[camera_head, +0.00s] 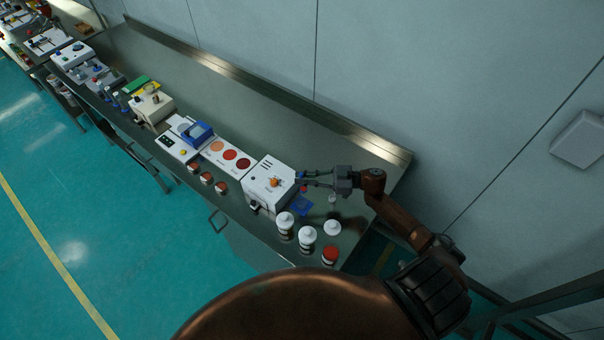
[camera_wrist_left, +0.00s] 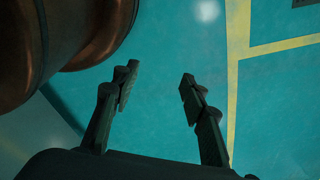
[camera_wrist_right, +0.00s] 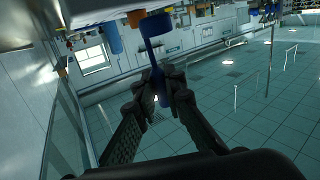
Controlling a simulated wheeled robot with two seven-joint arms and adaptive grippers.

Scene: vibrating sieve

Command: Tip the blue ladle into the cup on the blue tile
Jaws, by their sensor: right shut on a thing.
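My right gripper (camera_head: 306,179) is shut on the blue ladle (camera_wrist_right: 154,52) in the right wrist view. The ladle's handle runs between the fingertips and its bowl sticks out ahead of them. In the head view only a small blue bit of the ladle (camera_head: 300,174) shows, beside the white machine. The blue tile (camera_head: 302,206) lies on the bench just below the gripper in the picture. A small red item (camera_head: 304,189) shows at the tile; I cannot tell whether it is the cup. My left gripper (camera_wrist_left: 158,82) is open and empty above the floor.
A white machine (camera_head: 268,184) with an orange knob stands left of the tile. White-lidded jars (camera_head: 285,221) and a red-topped jar (camera_head: 330,254) stand at the front. A card with red discs (camera_head: 229,155) lies farther left. The metal bench (camera_head: 270,110) is clear along its back.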

